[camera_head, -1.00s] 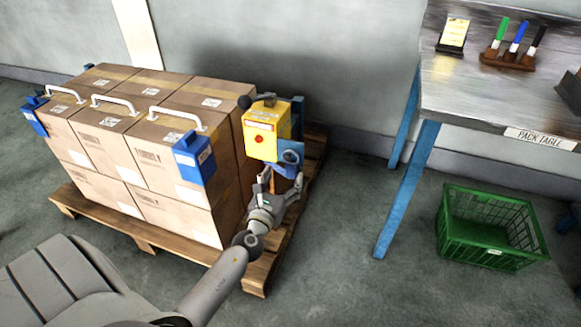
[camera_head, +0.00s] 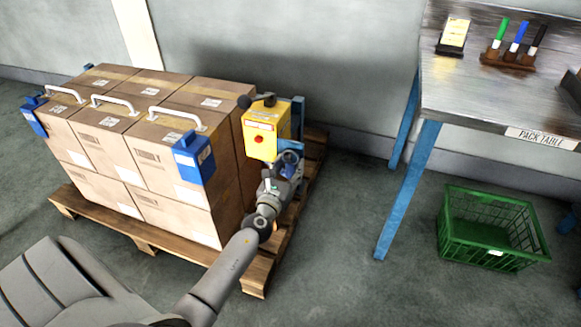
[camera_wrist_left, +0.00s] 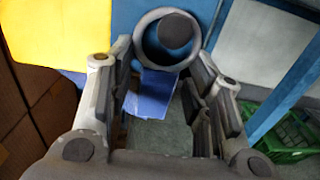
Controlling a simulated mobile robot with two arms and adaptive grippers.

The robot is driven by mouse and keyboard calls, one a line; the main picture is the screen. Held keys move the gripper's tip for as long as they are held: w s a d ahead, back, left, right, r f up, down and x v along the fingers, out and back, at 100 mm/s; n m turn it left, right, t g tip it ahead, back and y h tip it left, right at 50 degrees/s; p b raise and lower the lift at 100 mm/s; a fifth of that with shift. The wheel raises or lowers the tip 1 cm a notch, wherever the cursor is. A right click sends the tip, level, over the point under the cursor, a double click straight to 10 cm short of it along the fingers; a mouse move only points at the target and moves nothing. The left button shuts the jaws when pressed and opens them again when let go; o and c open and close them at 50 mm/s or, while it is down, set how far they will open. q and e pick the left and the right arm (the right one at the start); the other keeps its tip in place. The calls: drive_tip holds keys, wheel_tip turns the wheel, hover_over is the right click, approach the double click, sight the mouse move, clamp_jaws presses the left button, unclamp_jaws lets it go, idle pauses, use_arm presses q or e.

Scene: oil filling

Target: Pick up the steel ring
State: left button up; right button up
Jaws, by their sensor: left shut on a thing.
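The steel ring (camera_wrist_left: 140,46) is a grey round band at the top middle of the left wrist view, around a dark round knob. A blue tab (camera_wrist_left: 152,92) shows just below it. In the head view the ring (camera_head: 290,157) is small, below the yellow box and partly hidden by my gripper. My left gripper (camera_wrist_left: 163,60) has its fingertips on both sides of the ring and is shut on it. In the head view the left gripper (camera_head: 284,172) is up against the blue panel. My right gripper is not in view.
A yellow box (camera_head: 266,131) with a red button sits right above the ring, beside stacked cartons (camera_head: 150,150) on a wooden pallet (camera_head: 262,268). A pack table (camera_head: 490,95) and a green crate (camera_head: 492,262) stand at right. The floor between is clear.

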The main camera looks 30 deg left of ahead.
use_arm(q)
drive_tip(key=shift+c, duration=1)
drive_tip(key=shift+r, duration=0.15)
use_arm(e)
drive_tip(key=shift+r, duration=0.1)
